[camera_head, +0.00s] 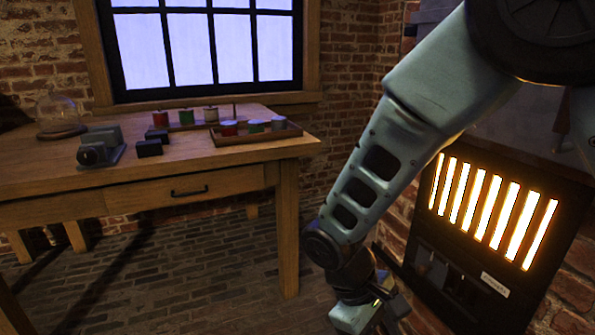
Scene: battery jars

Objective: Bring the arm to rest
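My arm reaches down from the upper right across the right half of the head view. My gripper (372,316) is at the low end of the arm, at the bottom edge of the picture, below table height. It is in front of the floor and beside the glowing panel unit. Its fingers are cut off or too dark to read, so I cannot tell if it is open, shut or holding anything.
A wooden table (230,180) stands at the left, bearing a tray (262,138) with several coloured jars, a grey device (100,148) and a glass dome (58,110). A dark unit with glowing bars (490,205) stands at the right. Brick floor (200,270) is open between them.

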